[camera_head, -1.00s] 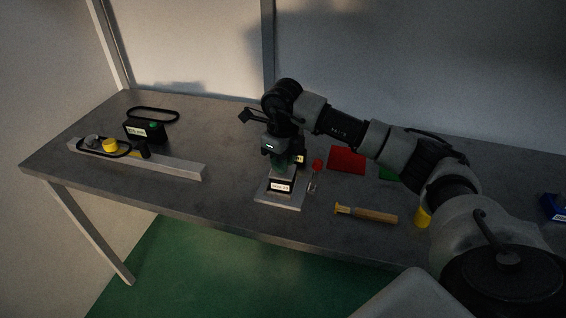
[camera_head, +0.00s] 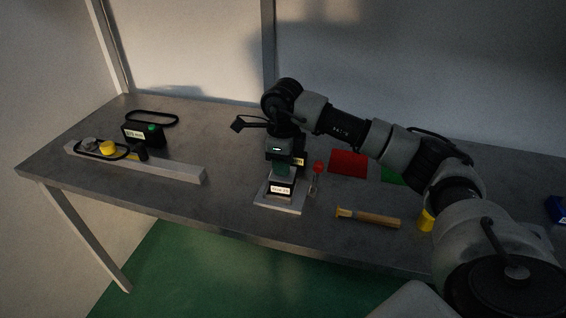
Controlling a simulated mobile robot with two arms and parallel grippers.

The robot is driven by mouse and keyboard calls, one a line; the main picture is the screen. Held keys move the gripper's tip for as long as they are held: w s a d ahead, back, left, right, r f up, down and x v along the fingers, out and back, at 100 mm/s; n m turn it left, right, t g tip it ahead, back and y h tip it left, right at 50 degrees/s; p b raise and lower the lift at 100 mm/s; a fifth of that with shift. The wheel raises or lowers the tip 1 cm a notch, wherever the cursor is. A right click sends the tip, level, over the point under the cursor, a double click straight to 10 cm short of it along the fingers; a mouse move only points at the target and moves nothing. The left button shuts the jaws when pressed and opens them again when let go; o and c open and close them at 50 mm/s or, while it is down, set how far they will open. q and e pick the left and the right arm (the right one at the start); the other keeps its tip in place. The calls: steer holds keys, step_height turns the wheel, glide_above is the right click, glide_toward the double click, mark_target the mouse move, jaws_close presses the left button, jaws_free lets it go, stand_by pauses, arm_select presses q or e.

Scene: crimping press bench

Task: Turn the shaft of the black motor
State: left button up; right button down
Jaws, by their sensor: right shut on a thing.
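What appears to be the black motor, with a white label (camera_head: 281,190), stands upright on a pale metal base plate (camera_head: 279,206) at the front middle of the bench. My right gripper (camera_head: 281,172) points down over the top of it, shut on its upper part, apparently the shaft. The fingers and wrist hide the shaft itself, so I cannot see the exact contact. My left gripper is not in view.
A metal rail (camera_head: 180,171) with a yellow pulley (camera_head: 109,147) lies at left, near a black box with a green button (camera_head: 143,135).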

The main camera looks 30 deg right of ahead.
steer(key=c, duration=1)
jaws_free()
steer(key=shift+o, duration=0.2)
step_height(320, 180, up, 11)
steer(key=shift+f+b, duration=0.1)
steer(key=shift+b, duration=0.4)
